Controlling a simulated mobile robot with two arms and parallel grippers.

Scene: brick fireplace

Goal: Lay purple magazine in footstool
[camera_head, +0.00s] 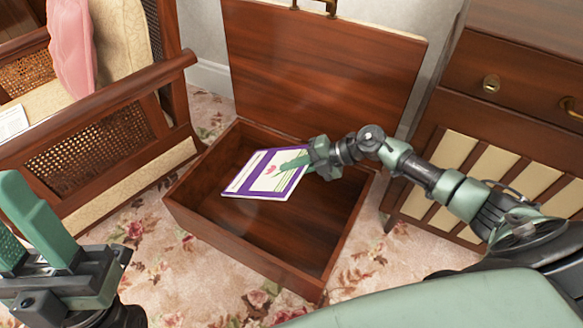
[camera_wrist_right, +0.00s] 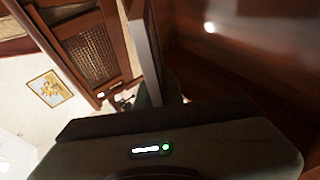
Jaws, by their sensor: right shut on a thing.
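The purple magazine (camera_head: 262,173) has a purple border and a pale cover with a small pink mark. My right gripper (camera_head: 296,164) is shut on its right edge and holds it over the open footstool (camera_head: 330,245). The footstool is a dark wooden box with its lid (camera_head: 320,70) raised at the back. I cannot tell whether the magazine touches the box inside. In the right wrist view the magazine shows edge-on (camera_wrist_right: 146,50). My left gripper (camera_head: 35,225) is at the lower left, away from the box, with its green fingers apart and nothing between them.
A wooden bench with cane panels (camera_head: 95,150) and a pink cushion (camera_head: 72,45) stands left of the box. A wooden cabinet (camera_head: 500,110) stands at the right, close to my right arm. The floral carpet (camera_head: 165,260) is clear in front of the box.

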